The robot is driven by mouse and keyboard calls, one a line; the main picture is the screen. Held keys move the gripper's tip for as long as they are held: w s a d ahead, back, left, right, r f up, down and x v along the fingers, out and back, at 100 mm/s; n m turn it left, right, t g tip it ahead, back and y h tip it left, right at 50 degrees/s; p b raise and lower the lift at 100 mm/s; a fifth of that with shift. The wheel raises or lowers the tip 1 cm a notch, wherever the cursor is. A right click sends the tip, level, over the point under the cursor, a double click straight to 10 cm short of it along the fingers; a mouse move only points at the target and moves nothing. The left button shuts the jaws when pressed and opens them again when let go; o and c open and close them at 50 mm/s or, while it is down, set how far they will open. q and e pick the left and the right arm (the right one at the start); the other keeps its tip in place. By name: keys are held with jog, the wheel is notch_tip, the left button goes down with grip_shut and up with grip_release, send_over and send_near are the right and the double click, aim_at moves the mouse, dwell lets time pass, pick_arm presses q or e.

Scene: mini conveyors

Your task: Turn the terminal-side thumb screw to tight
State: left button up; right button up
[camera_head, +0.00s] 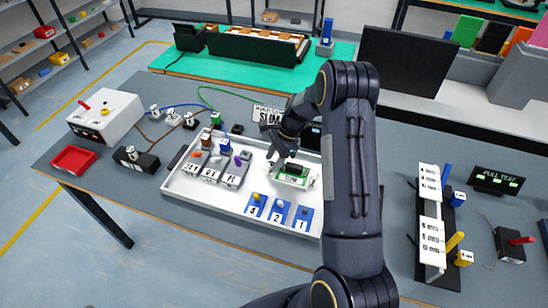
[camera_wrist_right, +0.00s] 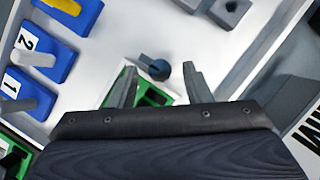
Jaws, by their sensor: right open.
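My right gripper (camera_head: 284,152) reaches down over the white tray (camera_head: 215,198), above a green module (camera_head: 291,176) with a dark block on it. In the right wrist view the right gripper (camera_wrist_right: 160,72) is open, its two grey fingers apart. A dark blue round knob (camera_wrist_right: 158,69) with a short grey stem shows between the fingertips; I cannot tell whether it is the terminal-side thumb screw or whether a finger touches it. The green module (camera_wrist_right: 150,92) lies partly hidden behind the gripper body. My left gripper is not in view.
Blue plates numbered 3, 2 and 1 (camera_head: 279,210) stand at the tray's front. A white box (camera_head: 106,114) and red bin (camera_head: 74,159) stand left. A white-panelled rack (camera_head: 430,225) stands right of my arm.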

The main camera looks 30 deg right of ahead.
jog(key=shift+c, duration=0.2)
grip_shut()
jog(key=shift+n, duration=0.3)
jog(key=n, duration=0.1)
jog(key=n+g+b, duration=0.1)
jog(key=shift+w+f+n, duration=0.1)
jog(key=shift+w+n, duration=0.1)
jog(key=shift+n, duration=0.2)
jog(key=n+g+b, duration=0.1)
jog(key=n, duration=0.1)
jog(key=n+g, duration=0.1)
jog(key=n, duration=0.1)
jog(key=shift+w+a+h+b, duration=0.15)
jog(key=shift+w+h+b, duration=0.05)
jog(key=shift+h+b, duration=0.15)
jog(key=n+g+h, duration=0.1)
jog(key=n, duration=0.4)
jog(key=shift+w+a+b, duration=0.1)
jog(key=shift+b, duration=0.3)
jog(key=n, duration=0.2)
jog(key=n+g+h, duration=0.1)
jog(key=n, duration=0.1)
jog(key=shift+a+n+h+b, duration=0.15)
jog(key=shift+n+h+b, duration=0.15)
jog(key=shift+n, duration=0.1)
